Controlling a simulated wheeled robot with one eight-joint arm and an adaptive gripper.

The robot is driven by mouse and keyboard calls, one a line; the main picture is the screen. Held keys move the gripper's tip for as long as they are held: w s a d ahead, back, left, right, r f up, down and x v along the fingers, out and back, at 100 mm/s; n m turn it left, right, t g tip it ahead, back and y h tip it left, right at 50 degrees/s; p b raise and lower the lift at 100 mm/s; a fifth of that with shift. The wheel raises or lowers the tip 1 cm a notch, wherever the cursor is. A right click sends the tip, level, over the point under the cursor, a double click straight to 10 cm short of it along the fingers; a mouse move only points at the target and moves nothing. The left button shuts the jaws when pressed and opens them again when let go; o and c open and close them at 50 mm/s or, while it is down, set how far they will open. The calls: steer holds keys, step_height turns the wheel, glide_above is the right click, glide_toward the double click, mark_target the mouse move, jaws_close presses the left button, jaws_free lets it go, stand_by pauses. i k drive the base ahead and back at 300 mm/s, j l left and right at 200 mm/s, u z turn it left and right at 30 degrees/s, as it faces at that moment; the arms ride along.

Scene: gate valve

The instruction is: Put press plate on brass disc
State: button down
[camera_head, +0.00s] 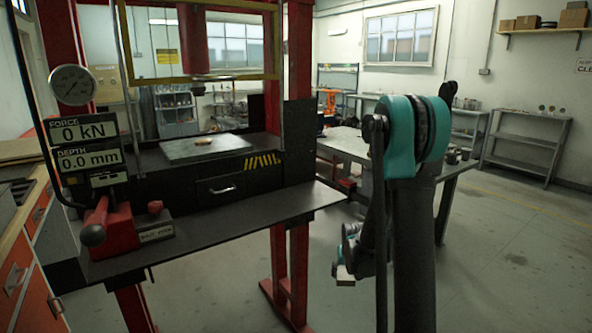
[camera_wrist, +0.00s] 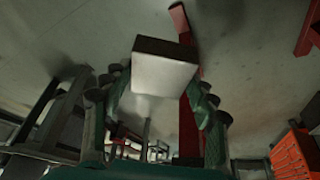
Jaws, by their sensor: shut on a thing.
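My gripper (camera_head: 348,252) hangs low in front of the press, to the right of its front shelf, in the head view. It is shut on a square plate with a pale face and dark edge, which I take to be the press plate (camera_head: 345,276). The press plate also shows large between the fingers in the wrist view (camera_wrist: 164,74). The small tan brass disc (camera_head: 203,141) lies on a flat grey slab (camera_head: 175,154) on the press bed. My gripper is well apart from it. Some of the fingers are hidden by my arm in the head view.
The red press frame (camera_head: 299,170) and a yellow-edged guard (camera_head: 275,45) stand around the bed. The dark front shelf (camera_head: 250,218) carries a red pump (camera_head: 112,230) at left. A workbench (camera_head: 345,146) stands behind my arm. The floor at right is clear.

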mark_target(204, 139)
steer(key=k+j+u, duration=0.1)
steer(key=u, duration=0.35)
steer(key=j+u, duration=0.25)
steer(key=u, duration=0.2)
steer(key=k+j+u, duration=0.1)
steer(key=u, duration=0.35)
steer(key=i+l+u, duration=0.1)
steer(key=u, duration=0.35)
steer(key=l+u, duration=0.85)
steer(key=k+l+u, duration=0.1)
steer(key=l+u, duration=0.25)
steer(key=k+l+u, duration=0.1)
steer(key=u, duration=0.3)
